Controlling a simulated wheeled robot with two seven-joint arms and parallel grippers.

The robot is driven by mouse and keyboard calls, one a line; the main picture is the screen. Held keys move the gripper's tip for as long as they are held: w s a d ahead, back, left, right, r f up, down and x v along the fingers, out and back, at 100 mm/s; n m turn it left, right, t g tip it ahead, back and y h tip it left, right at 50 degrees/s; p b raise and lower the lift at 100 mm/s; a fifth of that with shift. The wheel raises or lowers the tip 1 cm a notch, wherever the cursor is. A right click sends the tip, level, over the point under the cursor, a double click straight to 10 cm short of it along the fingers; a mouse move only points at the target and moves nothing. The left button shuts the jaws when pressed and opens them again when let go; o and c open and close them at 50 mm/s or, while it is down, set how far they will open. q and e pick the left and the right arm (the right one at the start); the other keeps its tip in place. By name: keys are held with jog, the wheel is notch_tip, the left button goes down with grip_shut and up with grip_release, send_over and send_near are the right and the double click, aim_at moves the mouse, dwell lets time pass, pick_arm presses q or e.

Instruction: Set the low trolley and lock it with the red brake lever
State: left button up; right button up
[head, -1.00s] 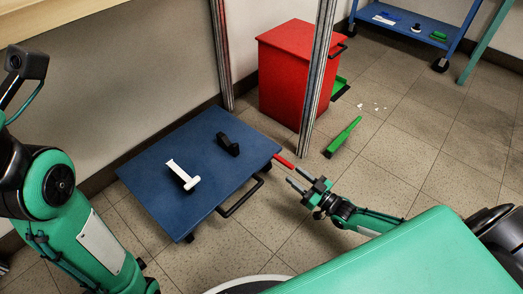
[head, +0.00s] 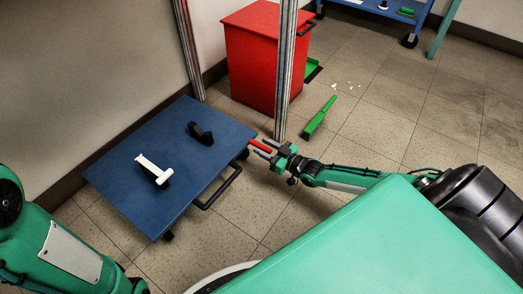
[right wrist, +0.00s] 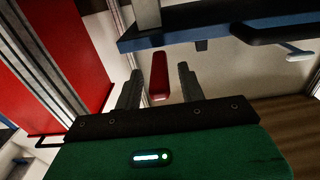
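The low trolley (head: 165,190) is a blue flat platform on small casters, with a black handle (head: 222,187) on its near right side. The red brake lever (head: 260,145) sticks out from its far right corner. My right gripper (head: 262,149) is open at the lever. In the right wrist view the red lever (right wrist: 160,75) stands between the two spread fingers (right wrist: 160,88), with gaps on both sides. The trolley's edge (right wrist: 215,22) crosses above it. My left gripper is out of view; only part of its arm shows at the left.
A white T-shaped part (head: 154,168) and a black block (head: 200,133) lie on the trolley. A metal post (head: 286,70) stands just behind the lever, beside a red cabinet (head: 262,65). A green brush (head: 319,118) and white scraps (head: 348,85) lie on the floor.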

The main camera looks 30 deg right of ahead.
jog(key=shift+x, duration=0.8)
jog(key=shift+c, duration=0.4)
grip_shut()
